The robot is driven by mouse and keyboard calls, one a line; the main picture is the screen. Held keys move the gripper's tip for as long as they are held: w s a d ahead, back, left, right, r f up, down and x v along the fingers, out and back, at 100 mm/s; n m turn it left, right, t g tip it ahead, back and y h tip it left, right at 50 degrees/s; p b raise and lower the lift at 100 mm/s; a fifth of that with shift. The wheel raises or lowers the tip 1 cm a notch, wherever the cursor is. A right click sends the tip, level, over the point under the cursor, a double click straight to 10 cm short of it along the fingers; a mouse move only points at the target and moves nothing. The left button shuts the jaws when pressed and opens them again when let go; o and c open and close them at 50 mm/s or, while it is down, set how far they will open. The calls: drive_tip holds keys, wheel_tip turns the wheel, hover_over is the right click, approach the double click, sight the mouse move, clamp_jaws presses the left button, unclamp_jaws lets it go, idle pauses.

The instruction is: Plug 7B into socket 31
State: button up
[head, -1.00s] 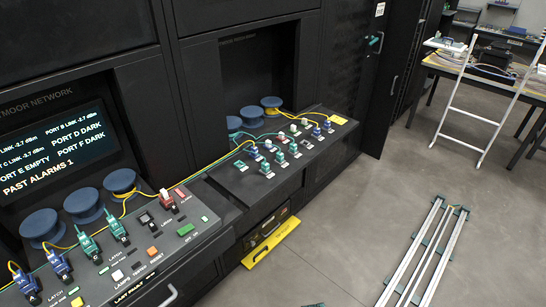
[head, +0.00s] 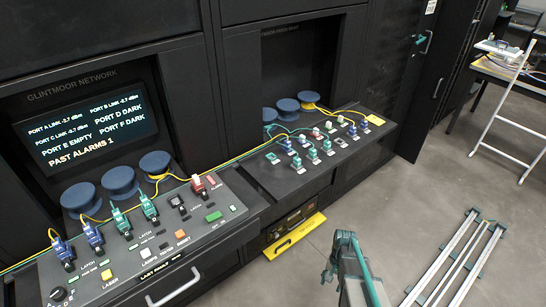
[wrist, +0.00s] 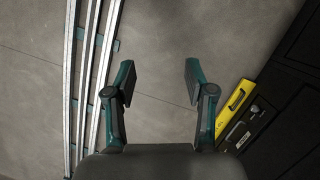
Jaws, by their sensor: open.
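On the left console, two blue plugs (head: 93,237), two green plugs (head: 121,223) and a red plug (head: 198,186) stand in a row with yellow cables. The right console holds several green plugs (head: 312,151), blue plugs (head: 352,130) and white plugs among its sockets (head: 341,142). The labels are too small to read, so I cannot tell which plug is 7B or which socket is 31. My gripper (wrist: 159,80) is open and empty in the wrist view, above the floor. In the head view my teal and grey arm end shows at bottom centre, apart from both consoles.
A screen (head: 90,125) reads ports D and F dark and E empty. Blue spools (head: 121,184) stand behind the plugs. A yellow bar (head: 294,236) sits low below the right console. Metal rails (head: 455,258) lie on the floor; a white ladder (head: 508,110) leans at a table.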

sight(328, 142)
drive_tip(key=w+d+r+m+t, duration=0.1)
drive_tip(key=w+d+r+m, duration=0.15)
drive_tip(key=w+r, duration=0.7)
drive_tip(key=w+d+r+m+t+p, duration=0.15)
drive_tip(key=w+d+r, duration=0.25)
drive_tip(key=w+r, duration=0.55)
drive_tip(key=w+d+r+m+t+b, duration=0.1)
drive_tip(key=w+d+r+m+t, duration=0.3)
drive_tip(key=w, duration=1)
drive_tip(key=shift+n+g, duration=0.5)
drive_tip(key=shift+g, duration=0.15)
drive_tip(key=w+r, duration=0.3)
drive_tip(key=r, duration=0.2)
drive_tip(key=w+a+r+p, duration=0.1)
drive_tip(key=w+r, duration=0.2)
drive_tip(key=r, duration=0.3)
drive_tip(key=w+r+p, duration=0.1)
drive_tip(key=w+r, duration=0.2)
drive_tip(key=r, duration=0.3)
drive_tip(key=shift+a, duration=0.35)
drive_tip(key=a+r+n, duration=0.1)
drive_tip(key=a, duration=0.3)
drive_tip(key=a+r+n+g+p, duration=0.1)
drive_tip(key=a+r, duration=0.1)
drive_tip(key=a, duration=0.2)
drive_tip(key=a+r+g+h+p, duration=0.1)
drive_tip(key=a, duration=0.3)
drive_tip(key=shift+w+r+n, duration=0.15)
drive_tip(key=shift+w+n, duration=0.1)
drive_tip(key=shift+n, duration=0.15)
